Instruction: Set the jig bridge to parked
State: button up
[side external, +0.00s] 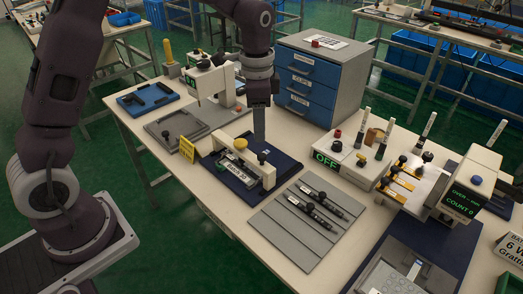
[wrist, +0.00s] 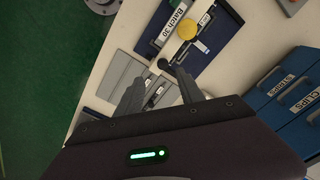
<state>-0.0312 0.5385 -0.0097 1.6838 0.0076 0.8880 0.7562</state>
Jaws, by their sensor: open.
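The jig (side external: 238,170) sits on a dark blue base plate near the middle of the bench. Its light bridge (side external: 268,174) carries a yellow knob (side external: 262,158), and a strip reading "BATCH 30" lies along the jig. In the wrist view the yellow knob (wrist: 188,27) is near the top, with a black-ended lever (wrist: 164,64) below it. My gripper (side external: 259,143) points down just behind the jig, apart from the knob as far as I can tell. In the wrist view my gripper (wrist: 160,88) is open, its fingers spread and empty.
A box showing "OFF" (side external: 350,160) and a counter reading 0 (side external: 461,203) stand right. A blue drawer unit (side external: 318,82) stands behind.

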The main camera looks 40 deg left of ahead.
aim_at(262, 155)
jog(key=shift+m, duration=0.3)
jog(key=f, duration=0.6)
jog(key=w+f, duration=0.1)
jog(key=f, duration=0.2)
jog(key=shift+f, duration=0.3)
jog(key=shift+c, duration=0.5)
grip_shut()
jog(key=shift+w+r, duration=0.1)
